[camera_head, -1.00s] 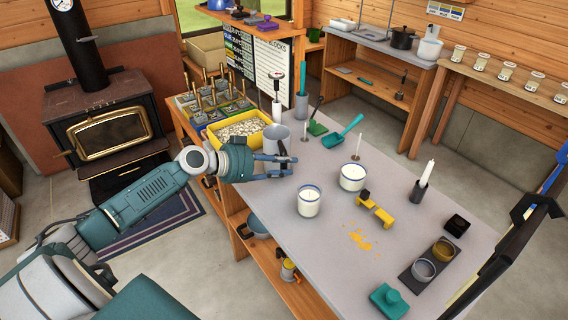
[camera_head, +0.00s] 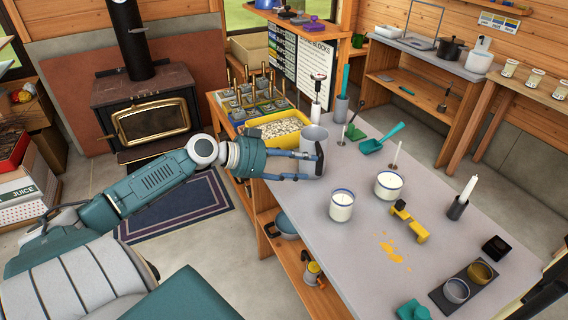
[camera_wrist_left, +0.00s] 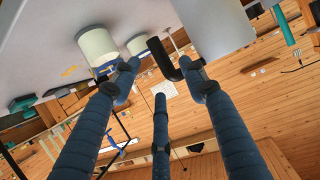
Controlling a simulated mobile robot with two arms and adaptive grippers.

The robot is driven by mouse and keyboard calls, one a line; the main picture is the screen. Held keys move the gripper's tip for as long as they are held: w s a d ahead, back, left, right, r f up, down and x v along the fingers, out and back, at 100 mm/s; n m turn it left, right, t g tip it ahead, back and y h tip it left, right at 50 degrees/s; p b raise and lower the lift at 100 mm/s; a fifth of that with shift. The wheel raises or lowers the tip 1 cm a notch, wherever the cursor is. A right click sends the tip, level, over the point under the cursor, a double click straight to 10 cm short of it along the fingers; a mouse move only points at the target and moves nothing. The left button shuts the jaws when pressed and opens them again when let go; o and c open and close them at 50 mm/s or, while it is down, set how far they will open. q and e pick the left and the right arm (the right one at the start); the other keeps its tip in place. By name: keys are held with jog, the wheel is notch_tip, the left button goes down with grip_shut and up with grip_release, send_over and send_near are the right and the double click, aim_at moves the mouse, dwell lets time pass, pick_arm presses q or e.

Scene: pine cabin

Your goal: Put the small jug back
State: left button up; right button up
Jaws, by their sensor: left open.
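The small jug, a plain grey cylinder (camera_head: 313,140) with a black handle, stands upright on the grey worktable (camera_head: 370,235) near its left edge. In the left wrist view its pale body (camera_wrist_left: 215,22) is cut off at the top. Its black hooked handle (camera_wrist_left: 163,58) shows between two of my fingers. My left gripper (camera_head: 308,164) is open, low over the table at the near side of the jug. In the left wrist view its fingers (camera_wrist_left: 160,80) are spread, with the handle not clamped. My right gripper does not show.
A teal scoop (camera_head: 380,140), yellow tool (camera_head: 408,222) and dark holder with two cups (camera_head: 468,284) lie farther right. The table's front middle is mostly clear.

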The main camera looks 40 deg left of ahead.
pick_arm(q)
jog(key=shift+v, duration=2.8)
jog(key=s+a+f+n+g+y, duration=0.1)
jog(key=s+a+f+n+y, duration=0.15)
jog(key=f, duration=0.55)
jog(key=s+a+f+n+y, duration=0.1)
jog(key=a+f, duration=0.3)
jog(key=f, duration=0.3)
jog(key=s+a+f+n+g+y, duration=0.1)
jog(key=a+f+n, duration=0.15)
jog(key=f, duration=0.55)
jog(key=s+f+n+g+y, duration=0.1)
jog(key=s+f+g, duration=0.1)
jog(key=s+f, duration=0.6)
jog(key=s+f+g+y, duration=0.2)
jog(key=s+f, duration=0.3)
jog(key=f, duration=0.8)
jog(key=s+d+f+g, duration=0.3)
jog(key=s+d+f, duration=0.9)
jog(key=s+f, duration=0.3)
jog(key=s+d+f+m+g, duration=0.1)
jog(key=s+d+f, duration=0.2)
jog(key=s+d, duration=0.2)
jog(key=s+d+f+m, duration=0.2)
jog(key=s+d, duration=0.4)
jog(key=d, duration=0.5)
jog(key=shift+s+f+m+g+h, duration=0.2)
jog(key=shift+f+m+g+h, duration=0.1)
jog(key=shift+f+g+h, duration=0.25)
